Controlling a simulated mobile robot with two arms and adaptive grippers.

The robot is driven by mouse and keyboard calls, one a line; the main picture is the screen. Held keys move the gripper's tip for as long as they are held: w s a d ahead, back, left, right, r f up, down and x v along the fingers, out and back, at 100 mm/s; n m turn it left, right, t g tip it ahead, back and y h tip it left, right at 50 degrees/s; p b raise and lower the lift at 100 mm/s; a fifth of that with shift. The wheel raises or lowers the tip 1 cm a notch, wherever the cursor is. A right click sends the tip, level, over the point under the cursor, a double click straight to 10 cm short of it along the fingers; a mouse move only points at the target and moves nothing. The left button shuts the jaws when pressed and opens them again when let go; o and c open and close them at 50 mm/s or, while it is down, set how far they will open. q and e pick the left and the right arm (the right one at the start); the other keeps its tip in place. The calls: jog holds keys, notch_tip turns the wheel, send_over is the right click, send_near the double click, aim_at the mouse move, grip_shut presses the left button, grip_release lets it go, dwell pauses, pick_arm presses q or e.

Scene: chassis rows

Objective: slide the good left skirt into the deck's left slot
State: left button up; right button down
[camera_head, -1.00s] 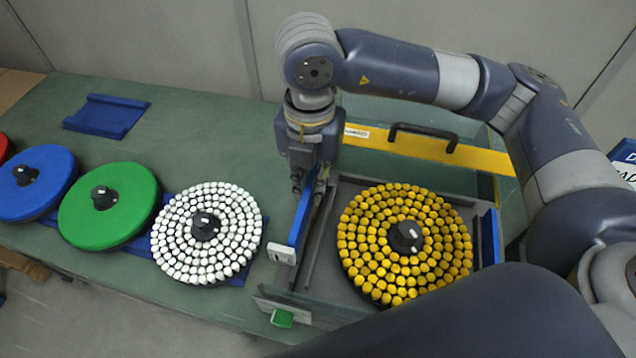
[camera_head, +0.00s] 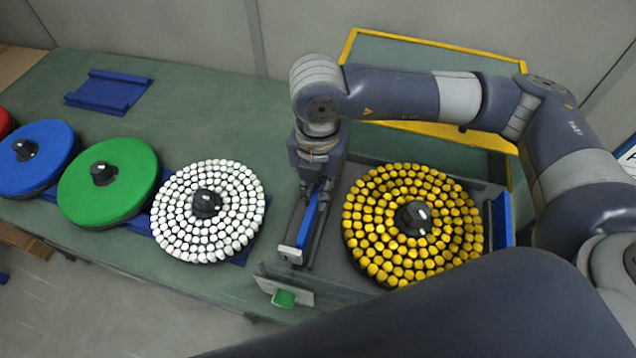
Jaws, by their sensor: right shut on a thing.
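My right gripper (camera_head: 319,184) is shut on the left skirt (camera_head: 310,222), a long blue strip with a pale block at its near end. The strip runs lengthwise along the left edge of the grey deck (camera_head: 330,262), beside the yellow-bristled round brush (camera_head: 380,210). The left slot is mostly hidden under the strip and gripper, and I cannot tell how deep the strip sits. Another blue skirt (camera_head: 503,218) stands at the deck's right side. My left gripper is not in view.
A white-bristled brush (camera_head: 180,215), a green disc (camera_head: 130,180) and a blue disc (camera_head: 50,165) stand in a row to the left. A blue channel-shaped piece (camera_head: 108,92) lies behind them. A yellow-edged frame (camera_head: 440,46) stands behind the deck. A green tab (camera_head: 284,298) is at the deck's front.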

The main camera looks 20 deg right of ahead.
jog(key=shift+w+f, duration=0.15)
jog(key=shift+f, duration=0.6)
jog(key=shift+b, duration=0.55)
jog(key=shift+b, duration=0.35)
jog(key=shift+f+b, duration=1.1)
jog(key=shift+b, duration=0.1)
dwell(0.4)
jog(key=shift+f+b, duration=0.95)
jog(key=shift+f, duration=0.2)
jog(key=shift+d, duration=0.1)
